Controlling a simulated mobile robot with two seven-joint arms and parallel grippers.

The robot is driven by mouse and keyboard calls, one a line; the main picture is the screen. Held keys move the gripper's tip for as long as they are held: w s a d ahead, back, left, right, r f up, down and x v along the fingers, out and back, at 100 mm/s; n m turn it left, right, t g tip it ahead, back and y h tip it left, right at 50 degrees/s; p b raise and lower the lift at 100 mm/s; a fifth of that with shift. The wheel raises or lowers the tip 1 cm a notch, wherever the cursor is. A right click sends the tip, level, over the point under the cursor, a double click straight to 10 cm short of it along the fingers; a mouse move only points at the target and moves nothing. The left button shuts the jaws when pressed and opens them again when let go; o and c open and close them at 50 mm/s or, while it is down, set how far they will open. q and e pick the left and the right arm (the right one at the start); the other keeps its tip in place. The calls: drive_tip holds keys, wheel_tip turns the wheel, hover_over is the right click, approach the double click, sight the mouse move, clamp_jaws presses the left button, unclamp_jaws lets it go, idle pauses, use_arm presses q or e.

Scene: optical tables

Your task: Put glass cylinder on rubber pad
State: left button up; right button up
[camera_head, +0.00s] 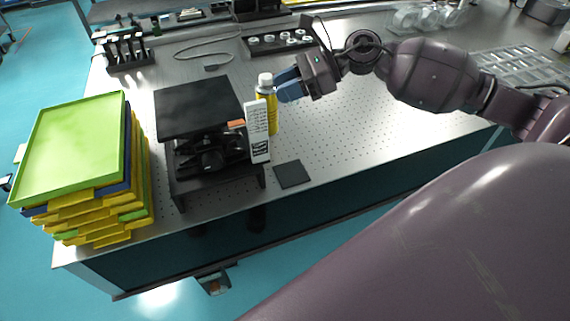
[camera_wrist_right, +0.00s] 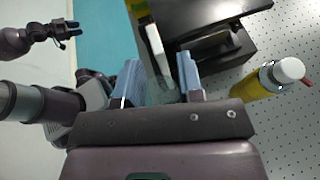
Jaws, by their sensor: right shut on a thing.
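My right gripper (camera_head: 288,86) has blue fingers and is above the table, beside a yellow bottle. In the right wrist view, its fingers (camera_wrist_right: 158,85) are shut on a faint, see-through thing, which looks like the glass cylinder (camera_wrist_right: 160,92). I cannot make the cylinder out in the head view. The rubber pad, a small dark square (camera_head: 292,174), lies flat and bare near the table's front edge, below my right gripper in the picture. My left gripper (camera_wrist_right: 74,29) shows small at the top left of the right wrist view; its jaw state is unclear.
The yellow bottle with white cap (camera_head: 267,104) and a white box (camera_head: 258,132) stand between gripper and pad. A black stand (camera_head: 198,108) is left of them, then stacked trays (camera_head: 75,145). A rack (camera_head: 280,41) lies behind. The perforated table (camera_head: 350,130) is clear right of the pad.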

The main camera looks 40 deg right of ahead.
drive_tip(key=b, duration=0.1)
hover_over(285, 173)
wheel_tip(285, 173, down, 19)
drive_tip(key=shift+r, duration=0.1)
drive_tip(key=shift+f+b, duration=0.5)
drive_tip(key=shift+f, duration=2.05)
drive_tip(key=shift+f, duration=0.15)
drive_tip(key=o, duration=0.9)
drive_tip(key=shift+o, duration=0.3)
